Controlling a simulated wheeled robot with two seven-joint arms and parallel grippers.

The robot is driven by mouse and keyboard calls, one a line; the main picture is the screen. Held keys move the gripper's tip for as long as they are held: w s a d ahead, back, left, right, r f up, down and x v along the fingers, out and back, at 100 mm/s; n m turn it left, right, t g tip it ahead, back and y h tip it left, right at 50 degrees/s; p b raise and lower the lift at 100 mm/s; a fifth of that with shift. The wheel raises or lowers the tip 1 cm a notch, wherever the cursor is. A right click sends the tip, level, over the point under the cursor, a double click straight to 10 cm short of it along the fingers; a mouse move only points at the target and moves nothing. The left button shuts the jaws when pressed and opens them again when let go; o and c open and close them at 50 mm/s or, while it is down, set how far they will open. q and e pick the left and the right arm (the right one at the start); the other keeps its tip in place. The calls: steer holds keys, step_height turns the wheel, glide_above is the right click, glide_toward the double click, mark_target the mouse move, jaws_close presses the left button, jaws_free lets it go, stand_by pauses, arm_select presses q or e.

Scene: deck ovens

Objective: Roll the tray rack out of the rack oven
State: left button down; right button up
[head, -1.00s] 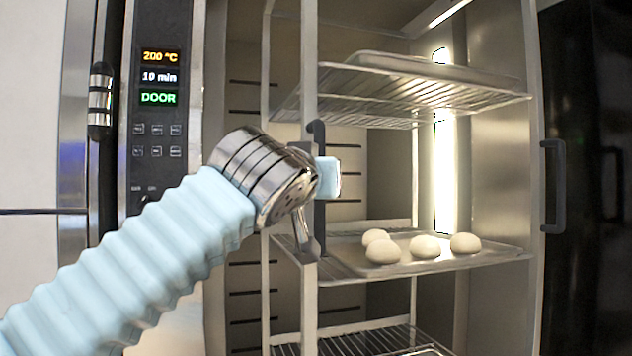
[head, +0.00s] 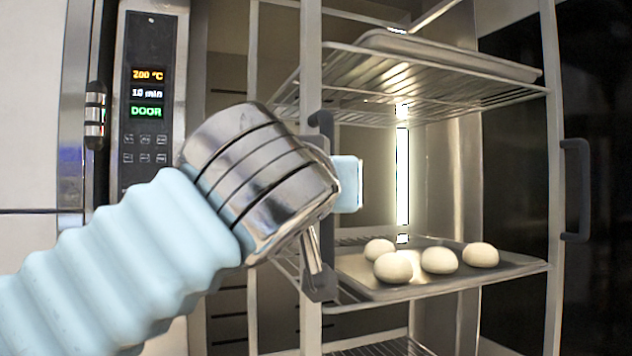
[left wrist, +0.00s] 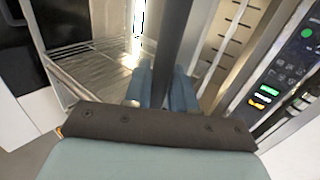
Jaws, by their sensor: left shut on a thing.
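The tray rack (head: 311,55) is a tall metal frame with trays on several levels, standing at the open mouth of the rack oven (head: 218,60). Dark handles are on its front posts, the left one (head: 322,122) and the right one (head: 577,190). My left gripper (head: 346,184) is shut on the left handle, with a pale blue finger pad showing to the right of it. In the left wrist view the dark handle bar (left wrist: 172,40) runs between the two blue fingers. The gripper hides the handle's middle. The right handle is free. My right gripper is not in view.
A lower tray (head: 375,290) holds several pale dough balls (head: 439,260). An upper tray (head: 440,52) lies on a wire shelf. The oven's control panel (head: 147,90) stands left of the opening and reads DOOR. A dark surface (head: 610,110) is at the right.

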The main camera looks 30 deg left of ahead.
arm_select(q)
steer(key=shift+s+d, duration=0.55)
steer(key=shift+d, duration=0.15)
steer(key=c, duration=1.1)
jaws_free()
steer(key=shift+s, duration=0.1)
